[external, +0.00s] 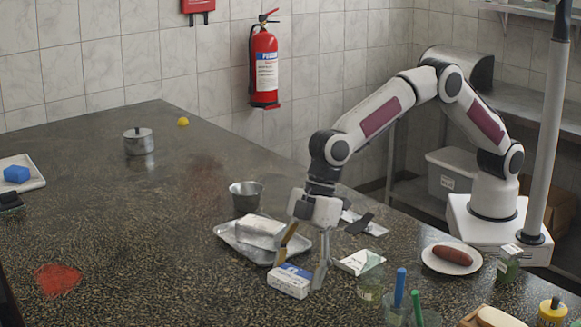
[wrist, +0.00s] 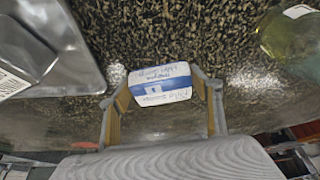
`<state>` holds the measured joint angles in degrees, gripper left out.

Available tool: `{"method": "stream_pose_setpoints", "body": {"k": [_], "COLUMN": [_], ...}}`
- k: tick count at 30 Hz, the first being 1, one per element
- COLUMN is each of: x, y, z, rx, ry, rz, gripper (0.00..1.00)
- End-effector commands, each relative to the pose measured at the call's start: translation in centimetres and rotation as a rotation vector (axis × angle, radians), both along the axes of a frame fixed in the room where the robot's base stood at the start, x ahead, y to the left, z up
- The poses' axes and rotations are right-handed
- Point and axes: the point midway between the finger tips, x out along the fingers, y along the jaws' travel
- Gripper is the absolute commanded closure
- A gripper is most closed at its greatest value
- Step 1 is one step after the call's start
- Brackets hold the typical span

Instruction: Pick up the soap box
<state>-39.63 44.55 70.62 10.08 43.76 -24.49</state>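The soap box (external: 289,282) is a small white and blue carton lying on the dark speckled counter near the front. My gripper (external: 299,273) points down over it, with one finger behind the box and the other at its right. In the wrist view the soap box (wrist: 161,84) shows its printed label between the two fingers of my gripper (wrist: 161,86). The fingers are spread, with a narrow gap on each side of the box, so the gripper looks open. The undersides of the box are hidden.
A metal tray (external: 224,233) with a foil-like block lies just left of my gripper. A plate (external: 430,262) with a sausage-like item and cups with pens stand further right.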

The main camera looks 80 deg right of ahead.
Motion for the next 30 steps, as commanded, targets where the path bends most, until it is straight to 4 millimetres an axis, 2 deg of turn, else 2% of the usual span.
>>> {"method": "stream_pose_setpoints", "body": {"k": [16, 30], "x": [0.0, -0.1], "y": [0.0, -0.1], "z": [0.4, 3.6], "rx": [0.001, 0.0], "ry": [-0.001, 0.0], "rz": [0.0, 0.0], "gripper": [0.6, 0.6]}}
